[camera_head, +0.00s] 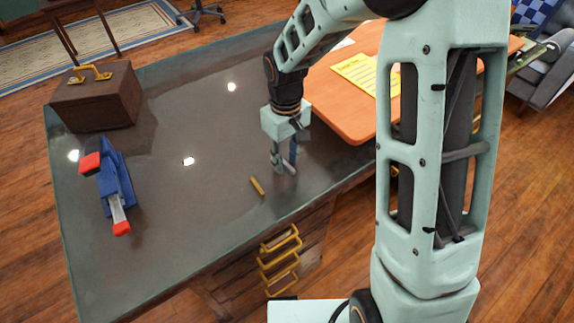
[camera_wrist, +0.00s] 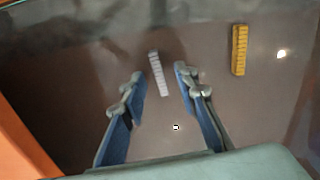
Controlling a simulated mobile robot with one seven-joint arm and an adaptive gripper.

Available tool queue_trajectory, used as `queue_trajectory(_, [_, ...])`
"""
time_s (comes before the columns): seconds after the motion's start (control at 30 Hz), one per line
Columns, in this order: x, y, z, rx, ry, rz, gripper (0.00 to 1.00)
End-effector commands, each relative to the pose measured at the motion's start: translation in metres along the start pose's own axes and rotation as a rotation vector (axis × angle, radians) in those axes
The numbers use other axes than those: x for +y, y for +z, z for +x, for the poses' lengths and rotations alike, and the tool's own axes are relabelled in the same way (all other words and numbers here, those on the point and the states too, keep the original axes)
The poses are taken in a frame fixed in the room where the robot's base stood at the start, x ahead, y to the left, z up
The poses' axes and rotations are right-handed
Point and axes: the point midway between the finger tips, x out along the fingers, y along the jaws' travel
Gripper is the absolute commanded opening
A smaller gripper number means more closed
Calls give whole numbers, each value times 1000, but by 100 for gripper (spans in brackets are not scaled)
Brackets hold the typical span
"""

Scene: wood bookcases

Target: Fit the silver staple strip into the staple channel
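The silver staple strip (camera_wrist: 159,76) lies on the dark tabletop. In the wrist view it sits between and just beyond the tips of my gripper (camera_wrist: 160,82), whose two blue-padded fingers are spread apart with a gap on each side of the strip. In the head view my gripper (camera_head: 284,166) points down close to the table near its front edge, and the strip (camera_head: 289,169) is partly hidden at the fingertips. The blue and red stapler (camera_head: 116,177) lies opened at the left, its silver staple channel (camera_head: 117,211) toward the front with a red end.
A gold staple strip (camera_head: 257,186) lies left of my gripper and also shows in the wrist view (camera_wrist: 239,50). A brown case (camera_head: 95,100) stands at the back left. An orange surface (camera_head: 340,95) with a yellow sheet (camera_head: 366,74) adjoins at right. The middle tabletop is clear.

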Motion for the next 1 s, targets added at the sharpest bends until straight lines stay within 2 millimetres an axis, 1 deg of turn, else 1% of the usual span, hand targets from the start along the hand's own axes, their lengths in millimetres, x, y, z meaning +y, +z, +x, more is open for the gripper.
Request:
queue_trajectory(0.03, [0,0,0,0,0,0,27])
queue_trajectory(0.2, [0,0,0,0,0,0,8])
queue_trajectory(0.27, [0,0,0,0,0,0,1])
queue_trajectory(0.3, [0,0,0,0,0,0,0])
queue_trajectory(0.57, [0,0,0,0,0,0,0])
queue_trajectory(0.73, [0,0,-5,0,0,0,0])
queue_trajectory(0.87, [0,0,-15,1,0,0,0])
queue_trajectory(1.0, [0,0,-31,0,0,0,0])
